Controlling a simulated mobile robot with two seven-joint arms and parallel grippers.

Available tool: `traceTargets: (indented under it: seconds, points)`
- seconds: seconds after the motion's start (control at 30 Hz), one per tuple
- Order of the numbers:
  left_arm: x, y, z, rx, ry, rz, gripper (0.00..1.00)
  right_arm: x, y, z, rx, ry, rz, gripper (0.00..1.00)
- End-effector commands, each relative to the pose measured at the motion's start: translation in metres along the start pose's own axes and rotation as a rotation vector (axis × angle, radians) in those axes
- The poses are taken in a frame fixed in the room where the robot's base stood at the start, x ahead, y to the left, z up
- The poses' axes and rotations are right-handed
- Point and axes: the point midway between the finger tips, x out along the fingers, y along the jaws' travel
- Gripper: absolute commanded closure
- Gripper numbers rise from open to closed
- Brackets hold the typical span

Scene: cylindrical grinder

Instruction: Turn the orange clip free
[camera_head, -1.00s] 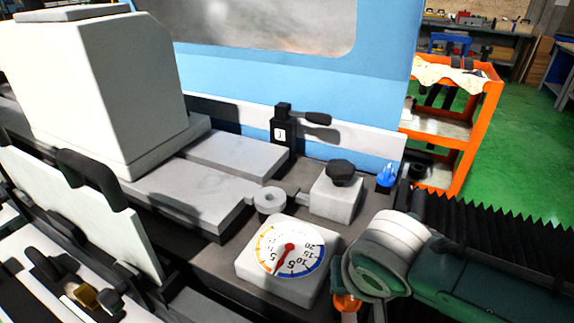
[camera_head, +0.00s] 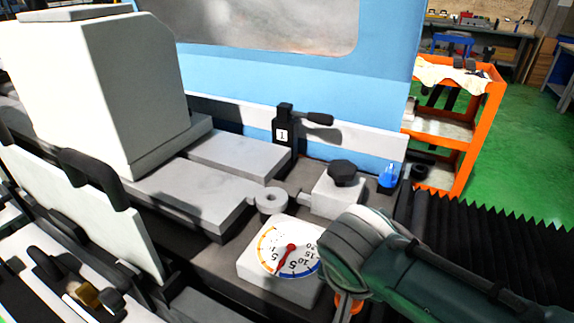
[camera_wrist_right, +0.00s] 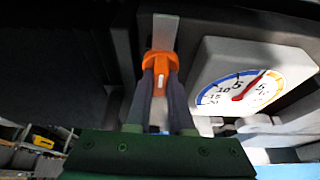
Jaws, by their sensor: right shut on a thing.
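The orange clip (camera_wrist_right: 160,62) is in the middle of the right wrist view, at the lower end of a pale flat bar (camera_wrist_right: 165,30). My right gripper (camera_wrist_right: 160,82) is shut on the clip, one finger on each side of it. In the head view only a small orange part of the clip (camera_head: 347,305) shows below my right wrist, which hides the rest. My left gripper is in neither view.
The white dial gauge (camera_head: 262,275) stands close beside the clip; its red pointer shows in both views. A grey block with a black knob (camera_head: 342,172), a blue-capped item (camera_head: 388,176) and a black lever (camera_head: 318,118) stand behind. Black bellows (camera_head: 480,240) lie to the right.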

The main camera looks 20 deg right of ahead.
Motion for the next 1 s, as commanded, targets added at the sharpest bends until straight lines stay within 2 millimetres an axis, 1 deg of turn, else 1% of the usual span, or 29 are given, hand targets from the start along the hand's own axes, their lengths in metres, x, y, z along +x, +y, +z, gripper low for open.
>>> traceTargets:
  seconds: [0.17, 0.2, 0.47, 0.67, 0.77, 0.87, 1.0]
  points:
    - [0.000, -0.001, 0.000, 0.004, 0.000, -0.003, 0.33, 0.000, 0.000, -0.001, 0.002, 0.002, 0.001, 1.00]
    - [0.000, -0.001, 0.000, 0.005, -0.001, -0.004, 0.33, 0.000, 0.000, -0.001, 0.002, 0.002, 0.001, 0.79]
    - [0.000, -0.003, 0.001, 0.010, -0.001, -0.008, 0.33, 0.000, 0.000, -0.001, 0.000, 0.001, 0.000, 0.50]
    - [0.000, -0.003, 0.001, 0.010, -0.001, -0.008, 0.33, 0.000, 0.000, 0.000, 0.000, 0.001, 0.000, 0.50]
    - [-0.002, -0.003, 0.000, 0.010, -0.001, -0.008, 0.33, -0.003, 0.000, 0.000, -0.001, 0.000, -0.001, 0.50]
    - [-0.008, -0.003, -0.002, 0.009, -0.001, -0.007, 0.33, -0.015, 0.000, -0.001, -0.001, 0.000, -0.002, 0.50]
    - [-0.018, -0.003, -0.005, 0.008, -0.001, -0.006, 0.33, -0.040, -0.001, -0.001, 0.001, 0.001, -0.003, 0.50]
